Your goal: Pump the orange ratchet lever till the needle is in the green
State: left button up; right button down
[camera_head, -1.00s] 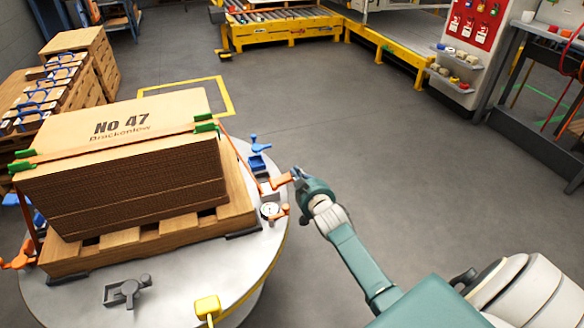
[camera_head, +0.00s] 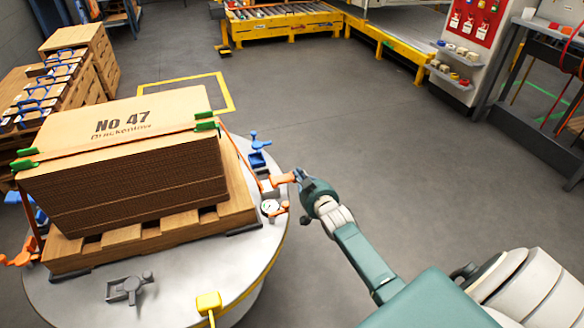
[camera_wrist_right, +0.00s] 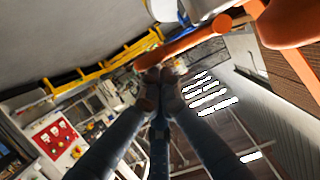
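The orange ratchet lever (camera_head: 283,179) sticks out at the right edge of the round grey table (camera_head: 190,285), beside the strapped stack. In the right wrist view the lever (camera_wrist_right: 190,42) crosses just beyond my fingertips. My right gripper (camera_head: 299,176) is at the lever's outer end. In the wrist view its fingertips (camera_wrist_right: 160,76) are together and seem to touch the lever, with nothing visible between them. The round white gauge (camera_head: 270,207) sits just below the lever in the head view; its needle and green zone are too small to read. My left gripper is not in view.
The cardboard stack (camera_head: 130,180) with orange straps stands on a wooden pallet (camera_head: 150,236). A blue clamp (camera_head: 258,150), a grey latch (camera_head: 130,288) and a yellow block (camera_head: 208,302) are around it on the table. Open floor (camera_head: 400,170) lies to the right.

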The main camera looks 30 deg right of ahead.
jog(key=shift+s+f, duration=0.15)
jog(key=shift+f, duration=0.05)
jog(key=v, duration=1.2)
jog(key=shift+r, duration=0.15)
dwell(0.5)
